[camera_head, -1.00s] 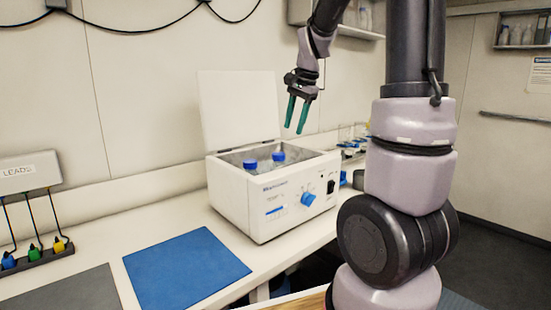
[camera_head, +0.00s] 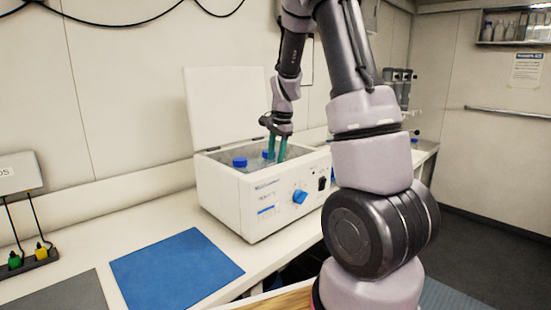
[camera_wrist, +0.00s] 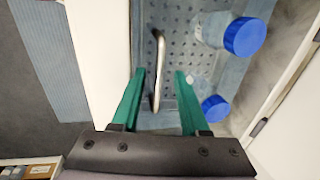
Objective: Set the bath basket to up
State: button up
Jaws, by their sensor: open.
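The white bath (camera_head: 262,208) stands on the bench with its lid (camera_head: 226,108) open upright at the back. In the wrist view the bath basket (camera_wrist: 180,48) shows as a perforated metal floor inside the bath. A thin metal handle (camera_wrist: 158,62) rises from it, between my two green fingers. My gripper (camera_head: 276,158) is open and points down into the right part of the bath's opening. The handle lies nearer the left finger in the wrist view; I cannot tell whether they touch. Two blue-capped bottles (camera_wrist: 244,36) (camera_wrist: 215,108) stand to the right of the fingers there.
A blue knob (camera_head: 299,196) and a black switch (camera_head: 322,184) sit on the bath's front. A blue mat (camera_head: 175,268) and a grey mat (camera_head: 62,296) lie on the bench to the left. The raised lid stands close behind my gripper.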

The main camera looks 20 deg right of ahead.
jog(key=shift+f, duration=0.3)
grip_shut()
dwell(1.3)
